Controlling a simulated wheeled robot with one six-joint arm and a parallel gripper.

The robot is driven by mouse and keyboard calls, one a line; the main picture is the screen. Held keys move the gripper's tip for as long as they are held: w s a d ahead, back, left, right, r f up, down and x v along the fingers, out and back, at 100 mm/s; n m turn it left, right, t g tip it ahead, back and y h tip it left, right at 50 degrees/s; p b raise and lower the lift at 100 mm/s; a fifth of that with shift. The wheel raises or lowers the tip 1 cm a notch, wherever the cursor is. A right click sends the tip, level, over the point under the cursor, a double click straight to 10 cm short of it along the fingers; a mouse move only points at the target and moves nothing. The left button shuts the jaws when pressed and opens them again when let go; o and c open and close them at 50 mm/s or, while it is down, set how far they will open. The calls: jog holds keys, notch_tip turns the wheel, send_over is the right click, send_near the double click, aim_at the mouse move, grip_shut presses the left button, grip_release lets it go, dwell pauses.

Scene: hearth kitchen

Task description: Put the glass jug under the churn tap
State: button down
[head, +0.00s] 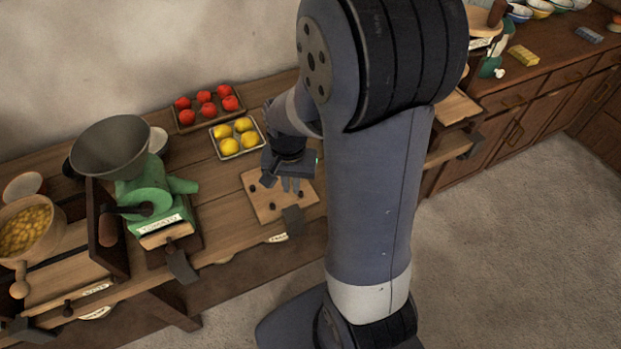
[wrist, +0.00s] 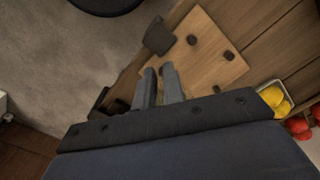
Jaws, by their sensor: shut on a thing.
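My gripper (head: 290,186) is low over a small wooden board (head: 262,208) on the bench in the head view. The wrist view shows its two grey fingers (wrist: 158,86) close together beside the same board (wrist: 205,62). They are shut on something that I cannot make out. I cannot pick out the glass jug in either view. A green thing with a pale spout-like part (head: 492,70) stands at the upper right, partly behind my arm; I cannot tell whether it is the churn with its tap.
Several small dark pieces (wrist: 228,55) are on the board. Behind it are a tray of yellow fruit (head: 238,138) and a tray of red fruit (head: 206,106). A green hand-cranked machine with a grey hopper (head: 124,146) stands left. The floor (head: 500,230) is clear at right.

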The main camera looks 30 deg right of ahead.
jog(key=s+d+f+m+b, duration=0.1)
jog(key=s+d+f+b, duration=0.1)
jog(key=s+f+b, duration=0.3)
jog(key=s+d+f+m+b, duration=0.1)
jog(key=s+d+f+b, duration=0.15)
jog(key=s, duration=0.55)
jog(key=shift+m, duration=0.3)
jog(key=w+d+p, duration=0.1)
jog(key=w, duration=0.4)
jog(key=w+d+p, duration=0.1)
jog(key=w+d, duration=0.1)
jog(key=w, duration=0.2)
jog(key=w+d+p, duration=0.1)
jog(key=w, duration=0.4)
jog(key=shift+w+d+f, duration=0.15)
jog(key=shift+w+d, duration=0.05)
jog(key=shift+w, duration=0.1)
jog(key=shift+w+d+f+p, duration=0.15)
jog(key=shift+w+d+f, duration=0.1)
jog(key=shift+w, duration=0.4)
jog(key=shift+w+d+f+p, duration=0.15)
jog(key=shift+w+d+f, duration=0.1)
jog(key=shift+w, duration=0.35)
jog(key=shift+a+f, duration=0.1)
jog(key=shift+f, duration=0.2)
jog(key=shift+f, duration=0.1)
jog(key=c, duration=2)
grip_release()
jog(key=shift+f, duration=0.15)
jog(key=o, duration=0.5)
